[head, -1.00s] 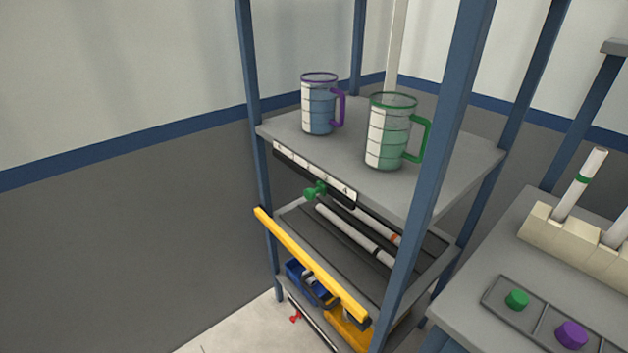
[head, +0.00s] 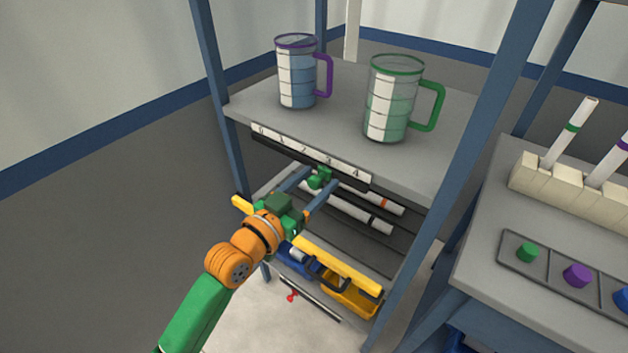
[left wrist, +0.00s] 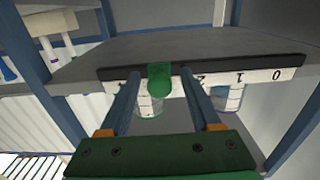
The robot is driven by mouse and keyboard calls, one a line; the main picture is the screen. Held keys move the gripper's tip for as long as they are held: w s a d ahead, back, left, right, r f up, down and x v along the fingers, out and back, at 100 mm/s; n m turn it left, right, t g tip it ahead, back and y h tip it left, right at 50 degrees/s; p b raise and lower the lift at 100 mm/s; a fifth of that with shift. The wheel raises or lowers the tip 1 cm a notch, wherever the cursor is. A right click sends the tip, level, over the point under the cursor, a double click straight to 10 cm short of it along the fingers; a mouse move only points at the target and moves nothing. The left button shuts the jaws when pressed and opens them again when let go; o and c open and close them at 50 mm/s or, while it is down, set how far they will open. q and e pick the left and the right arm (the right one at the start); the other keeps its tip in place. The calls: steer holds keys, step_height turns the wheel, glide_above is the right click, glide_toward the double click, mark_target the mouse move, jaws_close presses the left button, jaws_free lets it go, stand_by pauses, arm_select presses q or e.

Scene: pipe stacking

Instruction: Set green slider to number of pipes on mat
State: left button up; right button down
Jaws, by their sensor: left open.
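The green slider (head: 319,179) is a small green knob under a white number strip (head: 312,155) marked 0 to 4 on the upper shelf's front edge. In the left wrist view the slider (left wrist: 160,81) covers the strip around 3, beside the visible 2. My left gripper (head: 322,176) is open, with its fingers on either side of the slider; contact cannot be told. Two white pipes lie on the dark ribbed mat (head: 366,243) below, one with an orange band (head: 372,196), one with a black band (head: 350,212). My gripper hides part of the mat. My right gripper is out of view.
A purple-rimmed mug (head: 297,75) and a green-rimmed mug (head: 390,100) stand on the upper shelf. A yellow bar (head: 340,266) crosses the lower front. Blue rack posts (head: 465,110) flank the shelves. A side table (head: 480,255) holds pipes in a cream rack.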

arm_select(q)
steer(key=shift+s, duration=0.1)
jaws_close()
steer(key=shift+f, duration=0.1)
stand_by(1.2)
